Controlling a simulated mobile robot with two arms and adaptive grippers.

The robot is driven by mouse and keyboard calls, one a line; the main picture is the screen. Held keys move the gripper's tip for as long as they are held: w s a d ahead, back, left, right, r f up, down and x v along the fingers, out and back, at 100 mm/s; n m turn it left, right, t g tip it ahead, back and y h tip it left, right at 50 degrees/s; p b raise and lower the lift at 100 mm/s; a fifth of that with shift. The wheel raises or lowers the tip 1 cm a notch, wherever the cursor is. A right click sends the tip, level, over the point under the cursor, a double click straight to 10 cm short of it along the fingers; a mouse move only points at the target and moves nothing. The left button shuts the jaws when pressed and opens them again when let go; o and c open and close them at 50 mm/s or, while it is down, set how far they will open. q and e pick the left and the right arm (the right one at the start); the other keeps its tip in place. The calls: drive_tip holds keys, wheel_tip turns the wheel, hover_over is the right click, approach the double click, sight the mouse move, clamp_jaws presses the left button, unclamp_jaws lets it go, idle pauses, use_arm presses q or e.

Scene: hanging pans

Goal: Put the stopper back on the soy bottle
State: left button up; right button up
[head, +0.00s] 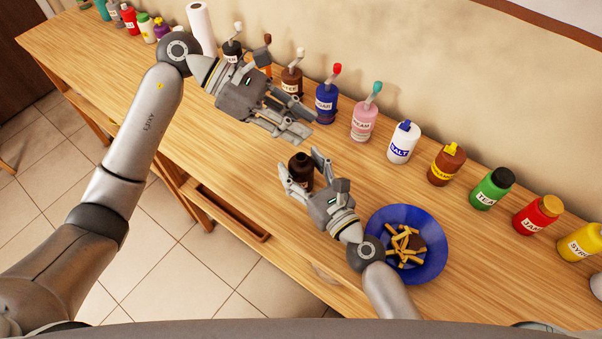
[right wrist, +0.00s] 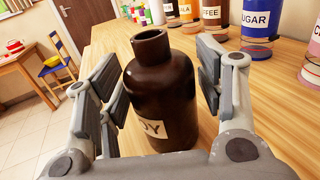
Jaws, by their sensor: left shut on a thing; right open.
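The soy bottle (head: 301,164) is dark brown and stands upright on the wooden counter, with its neck open and no stopper on it. In the right wrist view the soy bottle (right wrist: 158,90) shows its label partly, reading "OY". My right gripper (head: 303,168) is open, with its fingers on either side of the bottle. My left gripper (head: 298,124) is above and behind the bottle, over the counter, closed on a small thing. Its fingers hide that thing; it is probably the stopper, as no loose stopper shows on the counter.
A row of labelled bottles, including blue sugar (head: 326,103), pink cream (head: 363,122) and white salt (head: 402,148), stands along the wall behind. A blue bowl (head: 436,262) with fries sits at the right, beside my right forearm. Counter left of the soy bottle is clear.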

drive_tip(key=shift+w+a, duration=0.15)
drive_tip(key=shift+w, duration=0.05)
drive_tip(key=c, duration=1.2)
use_arm(q)
drive_tip(key=shift+f, duration=2.5)
drive_tip(key=shift+f, duration=0.85)
drive_tip(key=shift+f, duration=0.6)
